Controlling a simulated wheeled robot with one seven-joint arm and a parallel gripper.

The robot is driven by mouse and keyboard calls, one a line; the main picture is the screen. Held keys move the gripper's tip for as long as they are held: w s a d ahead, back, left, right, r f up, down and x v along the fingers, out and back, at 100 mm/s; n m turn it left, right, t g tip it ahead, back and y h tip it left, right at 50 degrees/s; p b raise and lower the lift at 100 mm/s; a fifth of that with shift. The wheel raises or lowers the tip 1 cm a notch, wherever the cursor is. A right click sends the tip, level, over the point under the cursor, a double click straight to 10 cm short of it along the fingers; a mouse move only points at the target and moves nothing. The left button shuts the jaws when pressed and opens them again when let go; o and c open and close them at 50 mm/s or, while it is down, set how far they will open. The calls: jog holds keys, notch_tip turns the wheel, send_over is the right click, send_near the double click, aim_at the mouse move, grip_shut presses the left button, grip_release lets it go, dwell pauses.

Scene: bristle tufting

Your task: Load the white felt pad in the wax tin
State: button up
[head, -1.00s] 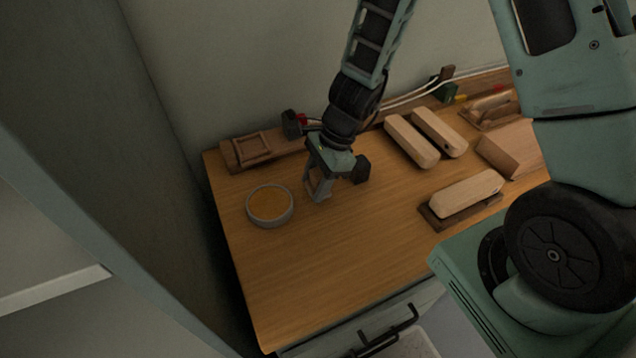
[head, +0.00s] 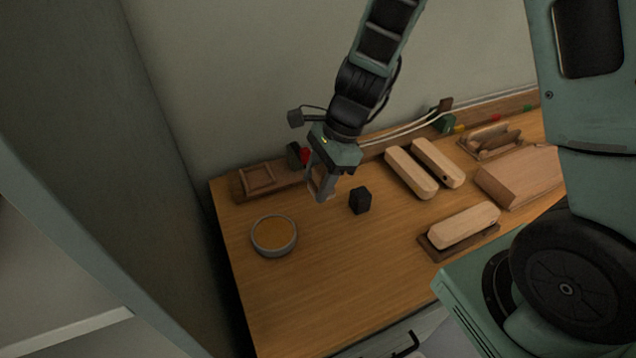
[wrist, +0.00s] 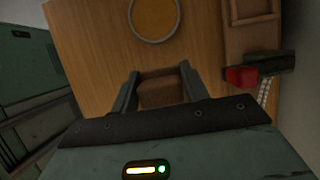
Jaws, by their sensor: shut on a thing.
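The wax tin (head: 277,253) is a round grey dish with amber wax, upright on the left part of the wooden table. Its rim also shows at the top of the wrist view (wrist: 155,42). My gripper (head: 322,192) is behind and to the right of the tin, apart from it. In the wrist view my gripper (wrist: 160,84) is shut on a small brown block (wrist: 163,94) between its fingers. I cannot make out a white felt pad. The block's underside is hidden.
A black block (head: 360,201) stands just right of my gripper. A square wooden tray (head: 258,177) is at the back left, beside a dark and red object (head: 303,156). Wooden brush blocks (head: 411,172) lie to the right. The table front is clear.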

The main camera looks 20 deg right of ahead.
jog(key=shift+o, duration=1)
jog(key=shift+c, duration=0.4)
jog(key=shift+w+a+r+p, duration=0.1)
jog(key=shift+a+p, duration=0.35)
jog(key=shift+p, duration=0.1)
jog(key=a+p, duration=0.7)
jog(key=a, duration=0.3)
notch_tip(320, 180, down, 7)
jog(key=b, duration=0.6)
jog(key=shift+f+b, duration=0.45)
jog(key=shift+f, duration=0.05)
